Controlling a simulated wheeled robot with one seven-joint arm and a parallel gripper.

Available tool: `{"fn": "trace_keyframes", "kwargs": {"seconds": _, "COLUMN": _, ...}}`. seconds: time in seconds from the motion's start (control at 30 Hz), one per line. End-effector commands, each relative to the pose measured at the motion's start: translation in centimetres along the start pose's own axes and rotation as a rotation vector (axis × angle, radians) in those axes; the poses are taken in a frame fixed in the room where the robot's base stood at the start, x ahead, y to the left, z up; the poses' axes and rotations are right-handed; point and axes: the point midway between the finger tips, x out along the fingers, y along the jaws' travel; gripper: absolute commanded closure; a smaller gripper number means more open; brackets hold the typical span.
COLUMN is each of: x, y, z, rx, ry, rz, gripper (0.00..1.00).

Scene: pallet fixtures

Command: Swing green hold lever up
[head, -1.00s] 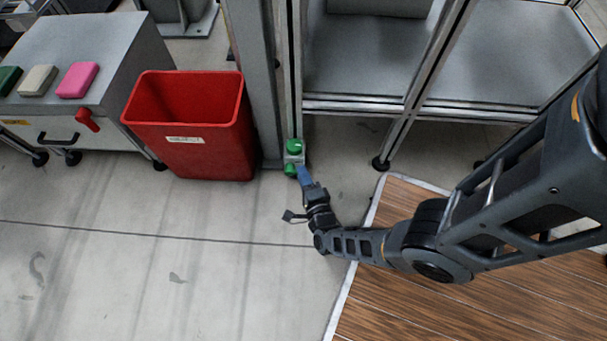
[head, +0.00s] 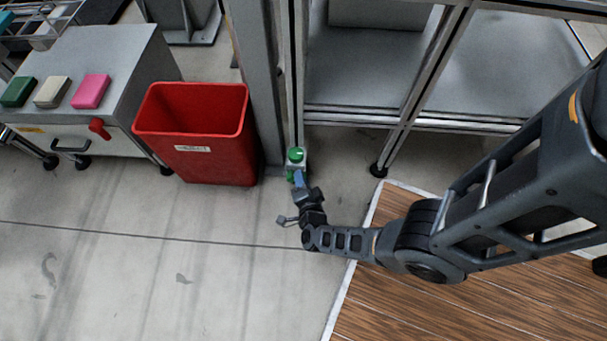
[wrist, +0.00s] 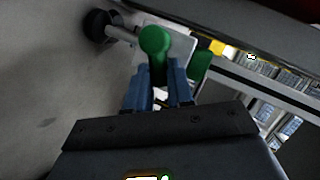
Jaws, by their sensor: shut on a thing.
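The green hold lever (wrist: 155,42) shows in the wrist view with a rounded knob end. My gripper (wrist: 160,88) has its blue fingers on either side of the lever's stem and is shut on it. A second green part (wrist: 200,66) sits just right of the fingers. In the head view my gripper (head: 299,178) is low at the foot of the frame post, and a green round part (head: 295,155) shows right above its fingers. The stem between the fingers is mostly hidden, and the lever's exact angle is hard to tell.
A red bin (head: 195,135) stands close on the left of the post (head: 257,80). A grey cabinet (head: 110,60) with coloured blocks is farther left. A metal frame with shelves (head: 370,75) rises behind. A wooden pallet floor (head: 440,310) lies at right; floor at front left is clear.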

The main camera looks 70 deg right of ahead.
Motion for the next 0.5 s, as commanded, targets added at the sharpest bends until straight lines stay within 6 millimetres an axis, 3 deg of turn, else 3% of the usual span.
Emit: {"fn": "trace_keyframes", "kwargs": {"seconds": 0.5, "x": -0.1, "y": -2.1, "z": 0.9, "rx": -0.449, "ry": 0.073, "rz": 0.182, "gripper": 1.00}}
